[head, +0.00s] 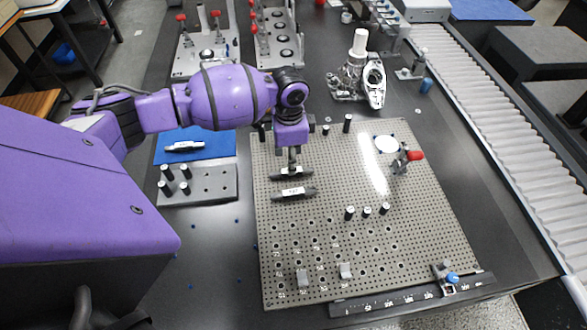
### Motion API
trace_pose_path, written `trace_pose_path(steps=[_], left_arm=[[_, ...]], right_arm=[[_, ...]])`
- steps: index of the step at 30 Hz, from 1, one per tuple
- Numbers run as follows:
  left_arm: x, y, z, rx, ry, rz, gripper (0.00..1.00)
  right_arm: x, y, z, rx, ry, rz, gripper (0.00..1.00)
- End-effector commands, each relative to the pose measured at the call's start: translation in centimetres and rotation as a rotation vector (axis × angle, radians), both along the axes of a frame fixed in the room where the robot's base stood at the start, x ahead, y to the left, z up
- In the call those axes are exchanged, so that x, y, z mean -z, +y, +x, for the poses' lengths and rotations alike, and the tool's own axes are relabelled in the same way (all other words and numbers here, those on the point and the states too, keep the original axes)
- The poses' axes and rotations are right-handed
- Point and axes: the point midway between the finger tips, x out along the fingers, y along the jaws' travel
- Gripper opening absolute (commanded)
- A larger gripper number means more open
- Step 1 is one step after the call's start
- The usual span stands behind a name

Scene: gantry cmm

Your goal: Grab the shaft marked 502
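My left gripper (293,163) points down from the purple arm onto the perforated plate. Its fingertips are at a dark shaft with a white label (283,174), the farther of two shafts lying side by side. The fingers look close together, but I cannot tell if they grip this shaft. The nearer shaft (294,193) lies just in front, apart from the gripper. A third shaft (184,147) with a white middle lies on the blue mat (222,150) at left. The labels are too small to read surely, so I cannot tell which is 502. My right gripper is not in view.
The perforated plate (330,225) carries several short posts, a red-handled clamp (408,157) and a white disc (386,144). A grey peg block (210,185) sits left. A ruler bar (400,297) lies along the front. A roller conveyor (500,110) runs at right. Metal fixtures stand behind.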

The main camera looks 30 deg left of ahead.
Motion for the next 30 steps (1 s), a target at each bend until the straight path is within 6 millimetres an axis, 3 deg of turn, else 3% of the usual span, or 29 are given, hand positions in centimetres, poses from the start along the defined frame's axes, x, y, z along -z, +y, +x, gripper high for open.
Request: trace_pose_path(steps=[4, 12, 18, 29, 30], left_arm=[[1.3, -0.2, -0.1, 0.000, -0.001, 0.001, 0.46], [5.0, -0.4, -0.2, -0.001, -0.002, 0.001, 0.46], [5.0, -0.4, -0.1, 0.000, -0.003, 0.001, 0.46], [5.0, -0.4, -0.1, 0.000, -0.004, 0.001, 0.00], [5.0, -0.4, -0.1, 0.000, -0.004, 0.001, 0.00]], right_arm=[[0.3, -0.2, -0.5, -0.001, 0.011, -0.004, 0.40], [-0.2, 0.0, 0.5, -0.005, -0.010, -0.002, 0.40], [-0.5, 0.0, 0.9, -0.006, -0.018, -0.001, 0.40], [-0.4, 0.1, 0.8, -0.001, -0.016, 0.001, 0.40], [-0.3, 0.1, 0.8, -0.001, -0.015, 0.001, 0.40]])
